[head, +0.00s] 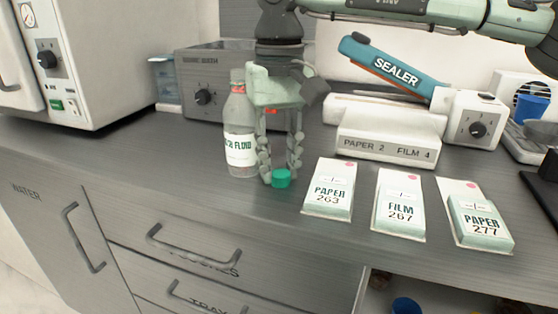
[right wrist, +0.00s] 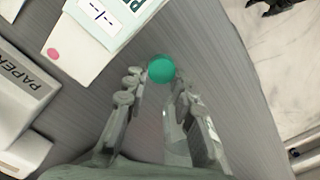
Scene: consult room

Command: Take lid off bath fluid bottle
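The bath fluid bottle (head: 239,147) is a clear grey bottle with a white label. My right gripper (head: 278,176) points down just right of the bottle. Its fingers are parted on either side of the lid, with small gaps visible in the right wrist view. My left gripper is not in view.
Three labelled packets, including the nearest PAPER 263 packet (head: 329,190), lie right of the lid. A white PAPER/FILM holder (head: 385,148) and a sealer (head: 390,66) stand behind. A grey box with a knob (head: 190,75) is behind the bottle. The counter's front edge is close.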

